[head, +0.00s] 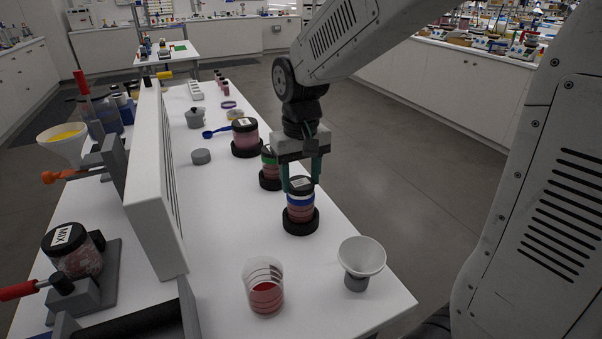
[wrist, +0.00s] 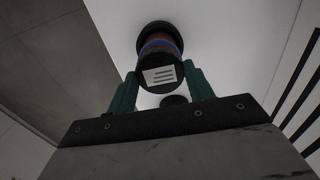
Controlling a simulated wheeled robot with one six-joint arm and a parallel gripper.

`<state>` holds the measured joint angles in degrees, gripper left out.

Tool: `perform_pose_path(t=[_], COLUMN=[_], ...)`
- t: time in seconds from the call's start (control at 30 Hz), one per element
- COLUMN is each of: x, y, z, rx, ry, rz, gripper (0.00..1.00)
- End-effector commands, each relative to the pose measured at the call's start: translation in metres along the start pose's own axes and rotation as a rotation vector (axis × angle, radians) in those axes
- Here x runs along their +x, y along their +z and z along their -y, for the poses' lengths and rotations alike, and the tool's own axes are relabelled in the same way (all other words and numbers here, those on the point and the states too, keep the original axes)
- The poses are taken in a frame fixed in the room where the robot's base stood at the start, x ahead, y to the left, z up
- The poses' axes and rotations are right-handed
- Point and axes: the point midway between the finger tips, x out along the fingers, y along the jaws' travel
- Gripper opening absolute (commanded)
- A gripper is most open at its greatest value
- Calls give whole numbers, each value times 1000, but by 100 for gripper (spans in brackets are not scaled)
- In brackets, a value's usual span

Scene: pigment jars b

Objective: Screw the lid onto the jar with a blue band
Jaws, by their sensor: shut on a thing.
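The jar with a blue band (head: 301,201) stands upright in a black round holder (head: 300,227) on the white table, with red contents. A black lid (head: 301,184) with a white label is at the top of this jar. My gripper (head: 301,179) points down from above, its two green fingers shut on the lid from both sides. In the wrist view the lid (wrist: 160,86) sits between the fingertips (wrist: 160,88), in line with the jar (wrist: 160,45) beyond it. I cannot tell whether the lid is fully seated.
A green-banded jar (head: 270,162) and another lidded jar (head: 245,135) stand behind. A clear beaker (head: 264,290) with red contents and a white funnel (head: 361,258) are in front.

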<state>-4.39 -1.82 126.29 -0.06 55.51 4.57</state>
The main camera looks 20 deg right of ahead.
Motion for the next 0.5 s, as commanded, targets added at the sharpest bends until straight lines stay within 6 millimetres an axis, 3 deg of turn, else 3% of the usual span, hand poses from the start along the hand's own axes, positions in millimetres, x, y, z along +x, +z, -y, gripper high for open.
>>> perform_pose_path(t=[0.5], x=[4], y=[0], z=[0], rx=[0], ry=[0], rz=[1], gripper=[24])
